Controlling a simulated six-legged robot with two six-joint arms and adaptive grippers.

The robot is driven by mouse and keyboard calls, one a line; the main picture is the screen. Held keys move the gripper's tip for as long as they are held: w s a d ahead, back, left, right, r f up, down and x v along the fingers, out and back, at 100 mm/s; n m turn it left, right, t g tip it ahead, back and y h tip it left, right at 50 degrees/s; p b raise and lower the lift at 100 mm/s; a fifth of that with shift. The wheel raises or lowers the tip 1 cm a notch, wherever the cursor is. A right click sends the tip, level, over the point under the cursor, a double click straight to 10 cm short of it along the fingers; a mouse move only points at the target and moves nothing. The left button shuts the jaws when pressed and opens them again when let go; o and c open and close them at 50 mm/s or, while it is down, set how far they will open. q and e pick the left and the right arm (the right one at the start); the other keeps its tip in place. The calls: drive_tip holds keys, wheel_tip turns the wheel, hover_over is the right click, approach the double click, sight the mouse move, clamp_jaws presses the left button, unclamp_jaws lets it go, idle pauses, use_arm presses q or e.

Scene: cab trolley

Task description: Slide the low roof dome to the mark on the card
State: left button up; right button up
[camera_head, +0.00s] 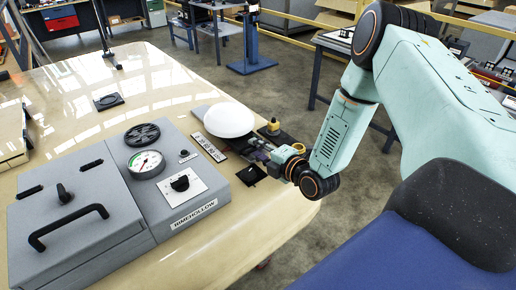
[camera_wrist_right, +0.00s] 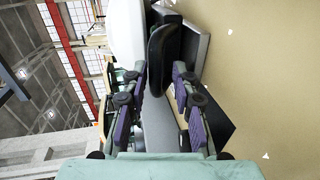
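The low roof dome (camera_head: 228,120) is a smooth white cap on the cream table, behind the grey console. A white card (camera_head: 208,147) with a row of dark marks lies at the dome's near left edge; I cannot read which mark is which. My right gripper (camera_head: 257,153) is low over the table, just to the right of the card and near side of the dome. In the right wrist view my right gripper (camera_wrist_right: 162,80) has its purple fingers apart. A white surface, likely the dome (camera_wrist_right: 125,40), is left of the fingers. My left gripper is not in view.
The grey console (camera_head: 130,185) with gauge, knob and lidded box fills the table's near left. A black plate (camera_head: 250,175) lies near my right gripper. A small yellow-topped piece (camera_head: 273,127) stands right of the dome.

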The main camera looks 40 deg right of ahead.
drive_tip(key=shift+o, duration=0.2)
drive_tip(key=shift+w, duration=0.1)
drive_tip(key=shift+r, duration=0.1)
drive_tip(key=v, duration=0.5)
drive_tip(key=shift+s+d, duration=0.15)
drive_tip(key=shift+s, duration=0.05)
drive_tip(key=shift+v, duration=1.05)
drive_tip(key=shift+s, duration=0.1)
